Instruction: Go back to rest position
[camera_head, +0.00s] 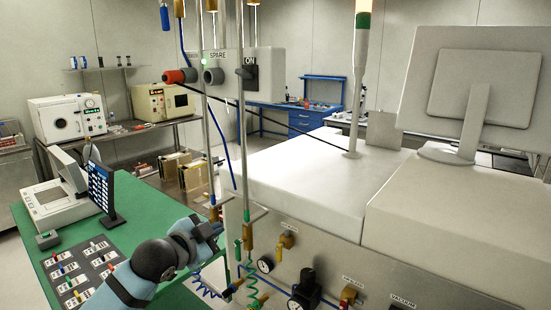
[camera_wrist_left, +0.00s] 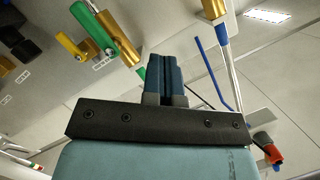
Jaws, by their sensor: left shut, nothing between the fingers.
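My left arm reaches up from the bottom of the head view, over the green table. Its gripper (camera_head: 216,230) is in front of the machine's left front edge, near the vertical pipes. In the left wrist view the two blue fingers of the gripper (camera_wrist_left: 162,62) are together, with nothing between them. My right gripper is not in view.
Pipes and brass fittings (camera_head: 247,237) stand close by my left gripper, with a green coiled hose (camera_head: 250,280) below. The white machine (camera_head: 310,185) fills the right. The green table (camera_head: 130,212) holds a dark parts mat (camera_head: 72,270), a display (camera_head: 101,190) and a grey instrument (camera_head: 54,203).

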